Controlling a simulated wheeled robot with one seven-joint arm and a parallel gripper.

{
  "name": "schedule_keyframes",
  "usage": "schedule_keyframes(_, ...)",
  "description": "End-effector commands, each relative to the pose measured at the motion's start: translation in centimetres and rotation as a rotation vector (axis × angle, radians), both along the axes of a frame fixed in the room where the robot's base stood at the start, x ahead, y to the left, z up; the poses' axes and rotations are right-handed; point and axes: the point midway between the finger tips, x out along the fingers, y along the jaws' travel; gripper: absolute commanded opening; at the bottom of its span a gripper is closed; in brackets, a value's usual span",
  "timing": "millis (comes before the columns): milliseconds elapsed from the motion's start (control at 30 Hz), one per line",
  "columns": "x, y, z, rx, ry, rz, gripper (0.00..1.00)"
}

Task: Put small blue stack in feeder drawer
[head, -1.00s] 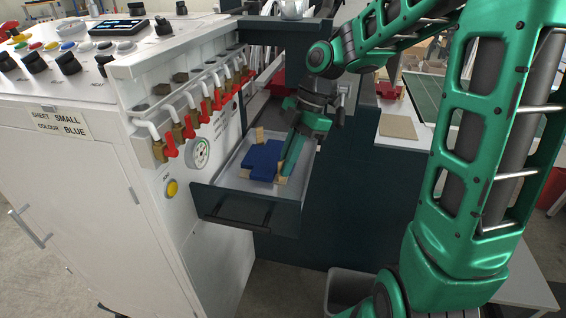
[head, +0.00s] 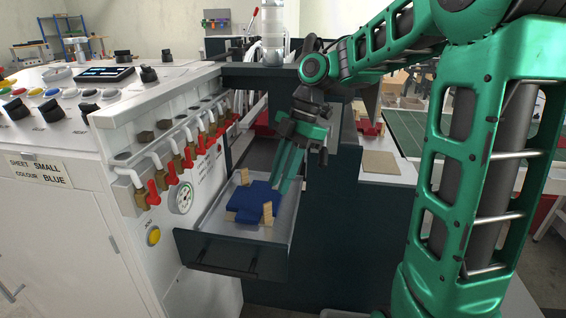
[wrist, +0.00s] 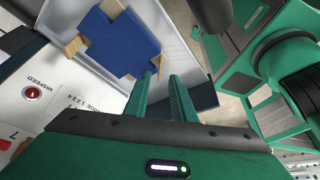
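The small blue stack (head: 253,201) lies in the pulled-out feeder drawer (head: 232,247), between small wooden blocks. It also shows in the wrist view (wrist: 122,42), flat on the pale drawer floor. My gripper (head: 280,186) is over the drawer's right side, just beside and behind the stack. In the wrist view my two fingers (wrist: 162,77) are apart with nothing seen between them. The left fingertip overlaps the stack's near corner in that view; I cannot tell whether it touches.
The white machine (head: 50,230) stands left, with red-handled valves (head: 187,158), a gauge and a label reading "SHEET SMALL COLOUR BLUE" (head: 38,168). A dark cabinet wall (head: 325,210) is right of the drawer. A tan board (head: 381,162) lies on a surface farther right.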

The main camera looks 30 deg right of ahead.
Motion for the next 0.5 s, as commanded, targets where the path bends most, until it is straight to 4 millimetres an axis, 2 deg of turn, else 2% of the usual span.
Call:
schedule_keyframes(100,0.2,-0.9,2.0,-0.003,-0.002,0.001,0.23)
schedule_keyframes(200,0.3,-1.3,3.1,0.000,-0.001,0.001,0.23)
schedule_keyframes(500,0.2,-1.8,4.4,-0.001,0.000,0.001,0.23)
